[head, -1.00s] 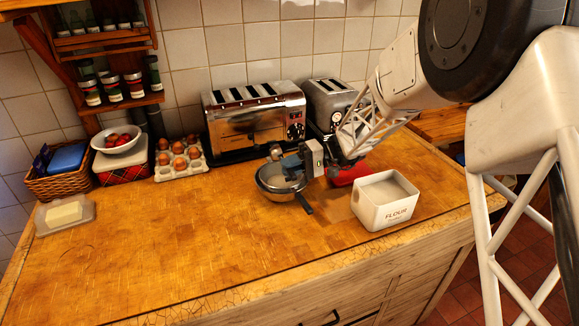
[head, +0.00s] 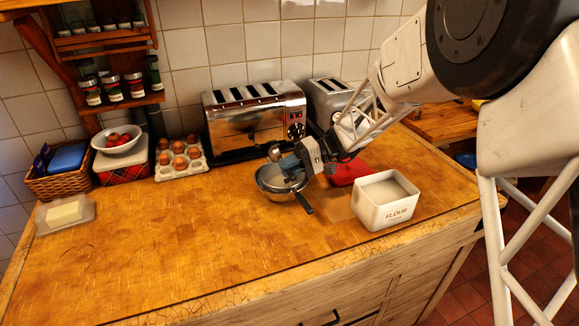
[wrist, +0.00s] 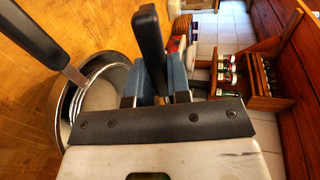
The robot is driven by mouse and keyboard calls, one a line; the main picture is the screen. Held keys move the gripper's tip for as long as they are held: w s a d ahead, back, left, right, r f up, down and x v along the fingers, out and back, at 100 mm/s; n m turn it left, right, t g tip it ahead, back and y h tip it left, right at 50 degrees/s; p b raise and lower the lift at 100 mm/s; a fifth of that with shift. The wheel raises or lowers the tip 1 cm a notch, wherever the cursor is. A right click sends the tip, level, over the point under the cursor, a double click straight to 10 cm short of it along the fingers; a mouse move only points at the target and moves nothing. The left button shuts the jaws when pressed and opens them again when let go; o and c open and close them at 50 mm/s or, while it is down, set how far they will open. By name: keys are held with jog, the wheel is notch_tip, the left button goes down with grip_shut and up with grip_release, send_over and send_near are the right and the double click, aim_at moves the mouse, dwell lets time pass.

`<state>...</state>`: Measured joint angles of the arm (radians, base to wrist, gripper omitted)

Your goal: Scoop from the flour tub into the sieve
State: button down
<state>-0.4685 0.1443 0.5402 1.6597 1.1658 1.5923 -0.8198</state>
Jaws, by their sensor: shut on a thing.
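The white flour tub (head: 395,212), marked FLOUR, stands upright near the counter's front right, with pale flour (head: 385,190) inside. The sieve (head: 272,181) rests over a metal bowl (head: 279,196), its dark handle (head: 304,203) pointing to the front right. My gripper (head: 290,162) is over the sieve's right side, shut on a metal scoop (head: 274,152). In the wrist view the blue fingers clasp the scoop's black handle (wrist: 150,45). The sieve (wrist: 105,90) shows pale inside beside my gripper there. I cannot tell what the scoop holds.
A large toaster (head: 255,118) and a smaller one (head: 331,98) stand behind. An egg tray (head: 181,170) and a butter dish (head: 66,213) are to the left. A red item (head: 347,173) lies behind the tub. The front left counter is clear.

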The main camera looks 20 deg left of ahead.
jog(key=shift+t+h, duration=0.3)
jog(key=shift+h, duration=0.1)
jog(key=t+h, duration=0.1)
jog(key=t, duration=0.1)
jog(key=h, duration=0.1)
jog(key=shift+s+a+f+t+h, duration=0.2)
jog(key=shift+s+a+t+h, duration=0.1)
jog(key=shift+s+a+t, duration=0.1)
jog(key=shift+f+h, duration=0.1)
jog(key=shift+h, duration=0.2)
jog(key=shift+t, duration=0.3)
jog(key=shift+s+a+f+t+h, duration=0.1)
jog(key=shift+f+t+h, duration=0.1)
jog(key=shift+t+h, duration=0.55)
jog(key=shift+s+a+f+t+h, duration=0.1)
jog(key=shift+f+t+h, duration=0.1)
jog(key=shift+t+h, duration=0.5)
jog(key=shift+r+h, duration=0.15)
jog(key=shift+h, duration=0.1)
jog(key=shift+r+t+h, duration=1.35)
jog(key=shift+t+h, duration=0.35)
jog(key=shift+t, duration=0.05)
jog(key=shift+w+d, duration=0.1)
jog(key=shift+w, duration=0.05)
